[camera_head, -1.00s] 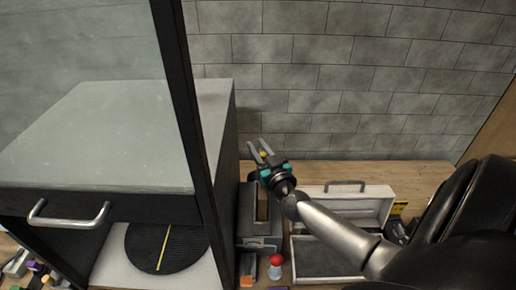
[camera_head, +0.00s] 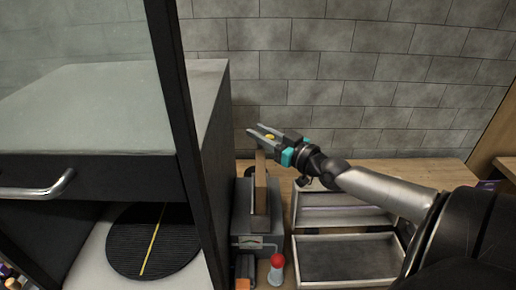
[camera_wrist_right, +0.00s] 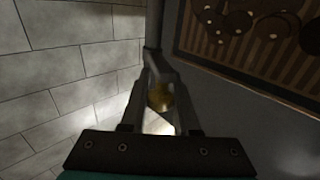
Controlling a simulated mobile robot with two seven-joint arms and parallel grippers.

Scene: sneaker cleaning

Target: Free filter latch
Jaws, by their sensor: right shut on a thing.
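My right gripper (camera_head: 254,131) is above the back of the grey box, just over the top of a thin brown upright panel (camera_head: 261,190). The panel stands edge-on in the box's slot. In the wrist view my right gripper (camera_wrist_right: 151,58) has its fingers converged on a small thing, likely the filter latch, which is hard to make out. A small yellow piece (camera_wrist_right: 160,97) shows between the fingers. A brown-framed, striped filter face (camera_wrist_right: 250,35) with dark round spots is at upper right, beside the fingers. My left gripper is out of view.
A dark cabinet (camera_head: 215,130) with a glass front stands close on the left, with a round black ribbed disc (camera_head: 125,245) inside. A red-topped bottle (camera_head: 277,268) stands before the grey box (camera_head: 243,215). An open case (camera_head: 345,262) lies to the right. A brick wall (camera_head: 400,90) is behind.

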